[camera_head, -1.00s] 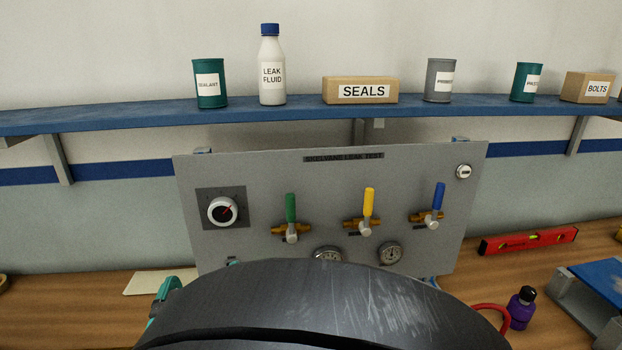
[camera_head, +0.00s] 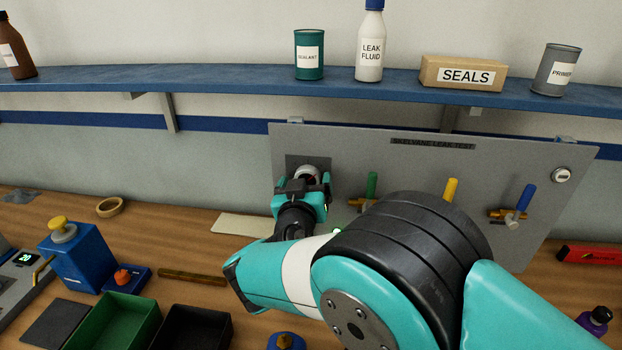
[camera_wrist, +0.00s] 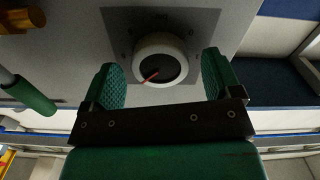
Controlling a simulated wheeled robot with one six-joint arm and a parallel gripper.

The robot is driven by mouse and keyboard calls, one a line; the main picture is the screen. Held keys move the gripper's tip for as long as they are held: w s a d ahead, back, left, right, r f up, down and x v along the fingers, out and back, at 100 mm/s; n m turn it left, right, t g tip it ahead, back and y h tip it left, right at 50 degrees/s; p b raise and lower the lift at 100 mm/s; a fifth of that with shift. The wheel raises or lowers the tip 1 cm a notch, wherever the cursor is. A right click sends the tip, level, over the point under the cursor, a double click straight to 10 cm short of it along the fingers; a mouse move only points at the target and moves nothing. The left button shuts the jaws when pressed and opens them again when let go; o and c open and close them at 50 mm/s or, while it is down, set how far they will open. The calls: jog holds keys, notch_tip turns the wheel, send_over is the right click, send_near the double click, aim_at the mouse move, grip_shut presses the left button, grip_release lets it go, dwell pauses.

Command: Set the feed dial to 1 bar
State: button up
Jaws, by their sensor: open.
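The feed dial (camera_wrist: 160,60) is a round white knob with a dark face and a red pointer, on a dark square plate (camera_wrist: 205,22) of the grey test panel (camera_head: 420,165). In the head view the dial (camera_head: 307,174) shows only partly behind my gripper (camera_head: 302,185). In the wrist view my gripper (camera_wrist: 160,78) is open, with one green finger on each side of the dial. I cannot tell whether either finger touches it. The dial's scale marks are too small to read.
A green-handled valve (camera_head: 371,186) is just right of the dial, with a yellow valve handle (camera_head: 451,189) and a blue one (camera_head: 525,199) beyond. A blue shelf (camera_head: 240,78) with containers runs above the panel. Open bins (camera_head: 115,320) stand on the bench at front left.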

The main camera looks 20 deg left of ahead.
jog(key=c, duration=0.9)
jog(key=shift+f+b, duration=0.1)
jog(key=shift+b, duration=0.35)
